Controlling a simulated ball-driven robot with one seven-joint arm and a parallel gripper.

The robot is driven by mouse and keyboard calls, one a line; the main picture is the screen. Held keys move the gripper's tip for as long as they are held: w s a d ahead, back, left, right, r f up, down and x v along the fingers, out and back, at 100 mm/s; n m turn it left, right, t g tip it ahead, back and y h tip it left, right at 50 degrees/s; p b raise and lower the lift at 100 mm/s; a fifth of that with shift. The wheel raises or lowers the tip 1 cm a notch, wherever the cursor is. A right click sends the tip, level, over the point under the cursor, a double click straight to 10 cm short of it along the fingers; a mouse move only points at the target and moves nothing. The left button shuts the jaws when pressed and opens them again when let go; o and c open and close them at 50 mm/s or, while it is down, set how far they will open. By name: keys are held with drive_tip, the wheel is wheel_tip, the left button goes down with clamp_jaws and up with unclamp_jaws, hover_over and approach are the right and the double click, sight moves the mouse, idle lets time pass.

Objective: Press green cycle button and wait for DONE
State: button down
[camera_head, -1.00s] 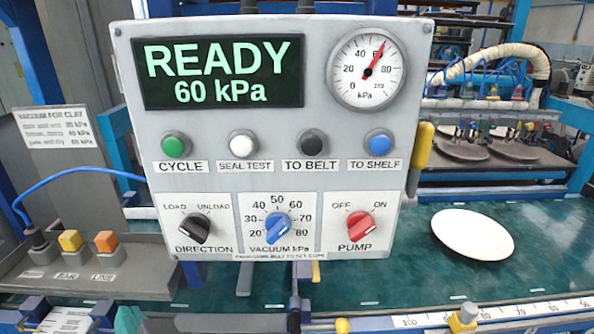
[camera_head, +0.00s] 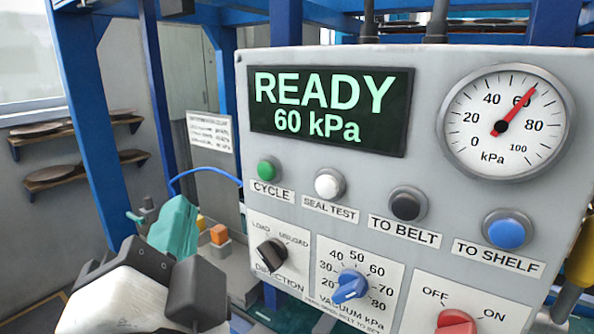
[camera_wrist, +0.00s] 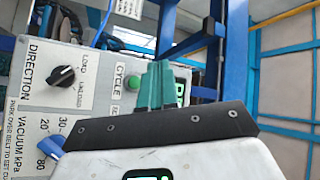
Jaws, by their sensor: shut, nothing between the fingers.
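The green CYCLE button (camera_head: 267,170) is on the left side of the grey control panel (camera_head: 450,225). The panel's display (camera_head: 332,112) reads READY 60 kPa. My gripper (camera_head: 180,208), with teal fingers, is at the lower left, to the left of the panel and apart from the button in the picture. Its fingers are shut and empty. In the wrist view the green button (camera_wrist: 133,82) shows just left of my shut fingers (camera_wrist: 162,68). I cannot tell the depth between fingertips and button. The wrist view's display is mostly hidden behind the fingers.
The white SEAL TEST (camera_head: 329,184), black TO BELT (camera_head: 408,204) and blue TO SHELF (camera_head: 506,229) buttons share the CYCLE row. Below are the black DIRECTION knob (camera_head: 271,254), blue VACUUM knob (camera_head: 350,286) and red PUMP knob (camera_head: 456,322). The gauge (camera_head: 506,122) needle is near 60.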

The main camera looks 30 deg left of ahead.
sight(268, 170)
drive_tip(key=w+p, duration=0.2)
drive_tip(key=w, duration=0.6)
drive_tip(key=shift+w+d, duration=0.3)
drive_tip(key=shift+w, duration=0.05)
drive_tip(key=shift+w, duration=0.1)
idle(1.7)
drive_tip(key=shift+w, duration=0.3)
